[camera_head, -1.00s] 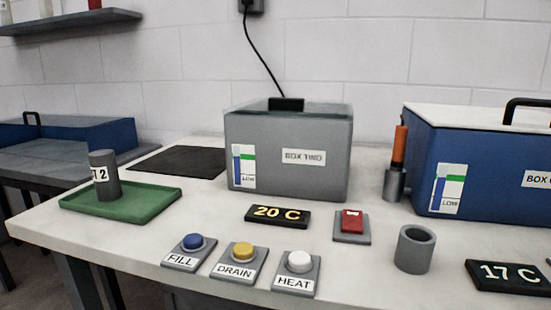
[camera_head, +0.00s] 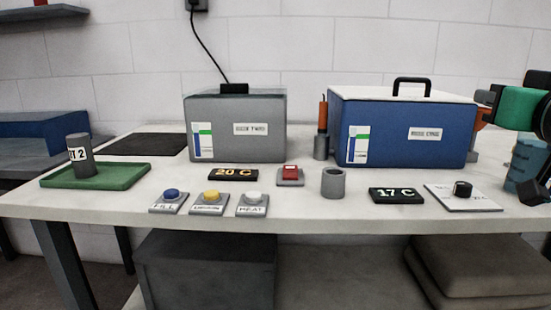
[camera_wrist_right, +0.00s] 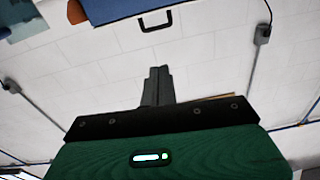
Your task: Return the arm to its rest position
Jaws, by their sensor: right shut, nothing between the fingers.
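My right arm shows at the right edge of the head view. Its gripper (camera_head: 484,97) has a green body and dark fingers, and is beside the upper right end of the blue box. In the right wrist view the dark fingers (camera_wrist_right: 157,85) are together with nothing between them, pointing toward the white wall. My left arm and gripper are not in view.
The blue box (camera_head: 390,130) with a handled white lid and the grey box (camera_head: 235,130) stand on the white table (camera_head: 330,212). A grey cylinder (camera_head: 78,150) stands on a green tray (camera_head: 115,180). Buttons and displays line the front. A blue-grey cylinder (camera_head: 525,160) is near my arm.

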